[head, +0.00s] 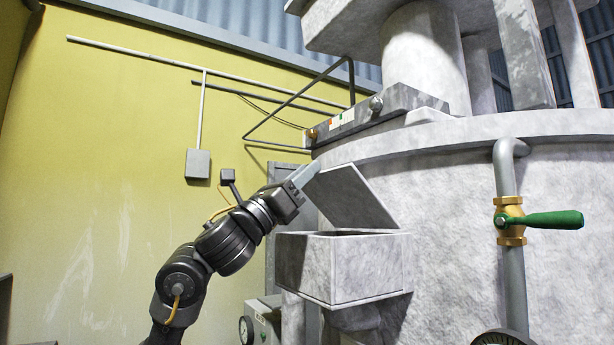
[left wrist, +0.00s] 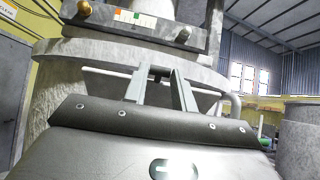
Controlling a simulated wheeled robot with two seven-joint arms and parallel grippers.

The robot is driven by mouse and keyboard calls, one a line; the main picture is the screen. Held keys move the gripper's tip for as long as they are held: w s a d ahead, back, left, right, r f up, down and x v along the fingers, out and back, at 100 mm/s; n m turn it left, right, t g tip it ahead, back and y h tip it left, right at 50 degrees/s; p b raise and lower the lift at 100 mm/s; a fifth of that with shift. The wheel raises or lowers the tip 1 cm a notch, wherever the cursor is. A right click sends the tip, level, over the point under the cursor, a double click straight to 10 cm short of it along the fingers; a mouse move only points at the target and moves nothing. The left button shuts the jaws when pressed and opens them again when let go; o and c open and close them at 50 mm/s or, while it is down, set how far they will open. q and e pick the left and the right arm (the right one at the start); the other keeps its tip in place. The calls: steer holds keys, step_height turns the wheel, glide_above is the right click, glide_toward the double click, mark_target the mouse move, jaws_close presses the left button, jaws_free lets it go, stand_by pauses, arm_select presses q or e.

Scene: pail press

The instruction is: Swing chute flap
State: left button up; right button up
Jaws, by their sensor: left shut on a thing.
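The chute flap (head: 350,195) is a flat grey plate in the head view. It stands tilted up over the chute box (head: 345,268), with a dark gap of the box's mouth showing below it. My left gripper (head: 308,172) is at the flap's upper left edge and is shut on it. In the left wrist view my left gripper's two fingers (left wrist: 160,75) reach a thin pale bar; their exact contact is too small to tell. My right gripper is in neither view.
The box sits on the side of a large grey vessel (head: 460,210). A pipe with a green-handled valve (head: 550,220) stands to the right. A yellow wall (head: 100,180) is at the left.

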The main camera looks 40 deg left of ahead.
arm_select(q)
steer(key=shift+w+f+b+v, duration=0.15)
steer(key=shift+b+v, duration=0.3)
steer(key=shift+v, duration=0.3)
steer(key=shift+w+f+b+v, duration=0.1)
steer(key=shift+b+v, duration=0.4)
steer(key=shift+v, duration=0.25)
steer(key=shift+w+f+b+v, duration=0.15)
steer(key=shift+b+v, duration=0.3)
steer(key=shift+v, duration=0.3)
steer(key=shift+d, duration=0.1)
steer(key=f+b, duration=0.1)
steer(key=s+f+b, duration=0.1)
steer(key=f+b, duration=0.2)
steer(key=shift+s+a+f, duration=0.2)
steer(key=shift+s+f, duration=0.05)
steer(key=shift+s, duration=0.1)
steer(key=shift+s+f+b, duration=0.1)
steer(key=shift+f+b, duration=0.15)
steer(key=shift+b, duration=0.1)
steer(key=shift+c, duration=0.3)
steer(key=shift+a+f, duration=0.1)
jaws_close()
